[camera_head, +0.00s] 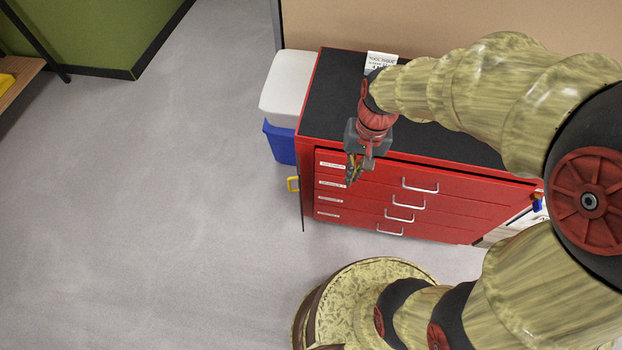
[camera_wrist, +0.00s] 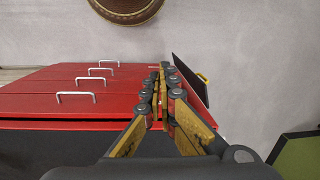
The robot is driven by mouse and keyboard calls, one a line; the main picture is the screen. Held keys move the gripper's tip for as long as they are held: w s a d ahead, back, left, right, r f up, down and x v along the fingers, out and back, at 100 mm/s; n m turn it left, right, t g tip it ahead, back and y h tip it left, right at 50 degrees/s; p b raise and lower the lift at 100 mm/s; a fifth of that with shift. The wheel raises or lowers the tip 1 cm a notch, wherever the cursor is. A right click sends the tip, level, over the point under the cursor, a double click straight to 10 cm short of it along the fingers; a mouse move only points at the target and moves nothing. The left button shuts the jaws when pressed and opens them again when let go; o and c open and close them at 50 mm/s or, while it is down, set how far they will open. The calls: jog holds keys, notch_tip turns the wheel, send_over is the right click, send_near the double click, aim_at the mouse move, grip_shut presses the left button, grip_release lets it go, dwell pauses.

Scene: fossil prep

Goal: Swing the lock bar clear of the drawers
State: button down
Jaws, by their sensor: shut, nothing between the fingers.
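The red cabinet (camera_head: 345,170) has several drawers with silver handles; they also show in the wrist view (camera_wrist: 75,98). My gripper (camera_head: 353,179) is shut and empty near the drawers' labelled end. The wrist view shows its fingertips (camera_wrist: 160,72) together beside the bar; contact is unclear.
A blue bin (camera_head: 280,143) with a white lid (camera_head: 292,85) stands against the cabinet's left side. A paper card (camera_head: 380,63) stands at the back of the black cabinet top (camera_head: 345,90). The grey floor (camera_head: 150,200) to the left is clear.

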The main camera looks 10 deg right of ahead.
jog(key=w+a+f+m+g+y, duration=0.1)
jog(key=w+f+m, duration=0.35)
jog(key=f, duration=0.35)
jog(key=w+a+f+m+y, duration=0.1)
jog(key=w+f+m, duration=0.2)
jog(key=f+m, duration=0.35)
jog(key=w+f+m+t, duration=0.1)
jog(key=w+f+m, duration=0.1)
jog(key=w+m, duration=0.3)
jog(key=w+a+f+b, duration=0.1)
jog(key=a+f+b, duration=0.4)
jog(key=f, duration=0.4)
jog(key=shift+w+a+f+n, duration=0.15)
jog(key=shift+a+f+n, duration=0.05)
jog(key=shift+a+n, duration=0.1)
jog(key=shift+a, duration=0.1)
jog(key=shift+a+m+t+p, duration=0.25)
jog(key=shift+m+t+p, duration=0.05)
jog(key=shift+m+p, duration=0.1)
